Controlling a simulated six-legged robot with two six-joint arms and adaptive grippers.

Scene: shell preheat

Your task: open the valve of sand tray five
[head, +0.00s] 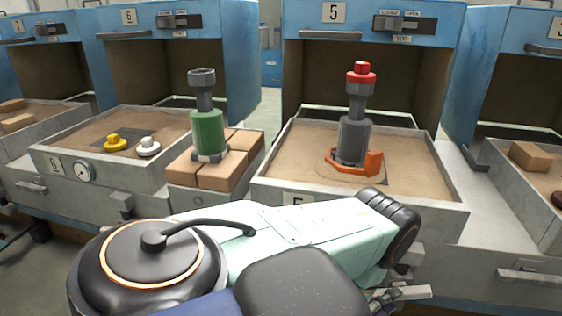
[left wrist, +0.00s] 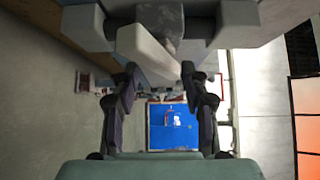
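Sand tray five (head: 285,199) stands under the cabinet plate marked 5 (head: 333,13). A pale bar-shaped handle (head: 413,292), seemingly its valve lever, shows low on the tray's front. In the left wrist view this handle (left wrist: 150,52) slants down between the fingers. My left gripper (head: 386,298) is at the handle, partly hidden behind my own arm. Its two fingers stand apart on either side of the bar (left wrist: 159,80); the gripper looks open, and firm contact cannot be made out. My right gripper is not in view.
A grey shell with a red cap (head: 355,135) stands upright in an orange bracket (head: 373,163) on tray five's sand. A green shell (head: 208,132) stands on bricks (head: 235,170) to the left. Tray six (head: 125,177) is farther left; another tray is at right.

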